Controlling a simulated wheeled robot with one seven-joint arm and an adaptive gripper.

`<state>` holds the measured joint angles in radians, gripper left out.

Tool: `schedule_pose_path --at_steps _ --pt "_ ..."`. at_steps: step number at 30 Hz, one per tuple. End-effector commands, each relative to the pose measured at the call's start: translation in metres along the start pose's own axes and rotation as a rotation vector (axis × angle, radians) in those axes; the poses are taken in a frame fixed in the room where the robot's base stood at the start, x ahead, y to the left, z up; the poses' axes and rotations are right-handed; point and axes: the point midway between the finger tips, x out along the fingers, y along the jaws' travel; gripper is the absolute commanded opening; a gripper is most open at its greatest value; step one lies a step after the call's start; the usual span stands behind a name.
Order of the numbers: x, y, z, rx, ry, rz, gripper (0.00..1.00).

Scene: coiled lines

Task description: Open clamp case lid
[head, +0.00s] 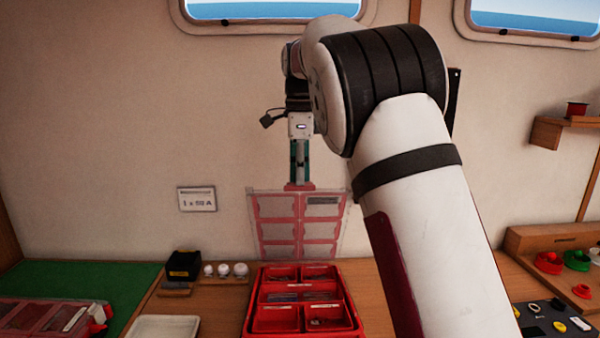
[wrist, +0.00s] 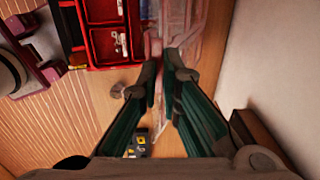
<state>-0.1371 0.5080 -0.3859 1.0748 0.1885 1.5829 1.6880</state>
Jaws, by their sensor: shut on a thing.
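The red clamp case (head: 252,312) sits open on the wooden counter, with small parts in several compartments. Its clear, pink-tinted lid (head: 297,232) stands about upright behind it. My gripper (head: 300,184) is shut on the red tab at the lid's top edge, fingers pointing down. In the wrist view my gripper's green fingers (wrist: 166,75) close around the lid's edge, and the lid (wrist: 183,28) runs up beyond them. The red case (wrist: 120,64) shows to the left there. The exact contact at the fingertips is hard to make out.
A second, closed case (head: 45,316) lies on a green mat (head: 90,278) at left. A black box (head: 184,264), white knobs (head: 240,269) and a white tray (head: 163,327) stand between. A dark panel (head: 553,318) and a wooden rack (head: 535,240) are at right. The wall is close behind the lid.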

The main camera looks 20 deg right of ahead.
Motion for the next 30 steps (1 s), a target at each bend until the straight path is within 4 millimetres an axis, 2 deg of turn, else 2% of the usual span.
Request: schedule_pose_path --at_steps 1,9,10,12,15,21,24,30 --pt "0.0157 -0.0048 -0.0033 0.007 0.013 0.014 0.0" --pt "0.0157 -0.0048 -0.0033 0.008 0.013 0.014 0.0" --pt "0.0157 -0.0048 -0.0033 0.008 0.013 0.014 0.13" --pt "0.0156 -0.0048 -0.0033 0.008 0.013 0.014 0.25" --pt "0.0155 -0.0047 -0.0033 0.007 0.013 0.013 0.27" --pt "0.0154 -0.0045 -0.0032 0.007 0.013 0.014 0.49" --pt "0.0151 -0.0044 -0.0031 0.007 0.013 0.013 0.53" --pt "0.014 -0.0031 -0.0034 0.007 0.012 0.016 0.52"
